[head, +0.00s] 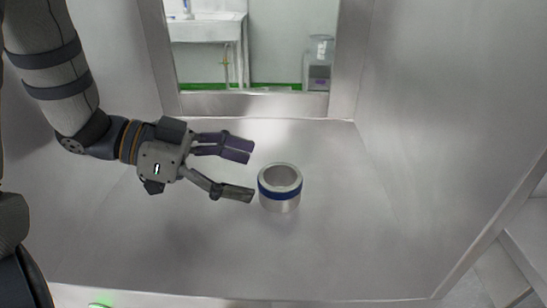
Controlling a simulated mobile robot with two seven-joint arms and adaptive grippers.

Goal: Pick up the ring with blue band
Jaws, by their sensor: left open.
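The ring with blue band (280,201) stands upright on the metal floor of an enclosure, near the middle of the head view. It is a silvery hollow cylinder with a dark blue band below its rim. My left gripper (251,174) comes in from the left and is open and empty. Its fingers point right towards the ring, and the fingertips are just left of it. One finger looks purple, the other grey. I cannot tell from this view how high the fingers are above the floor. My right gripper is not in view.
Metal walls (440,110) close in the enclosure at left and right. A window opening at the back shows a sink (205,28) and a container (320,47) beyond. The enclosure floor (350,240) around the ring is clear.

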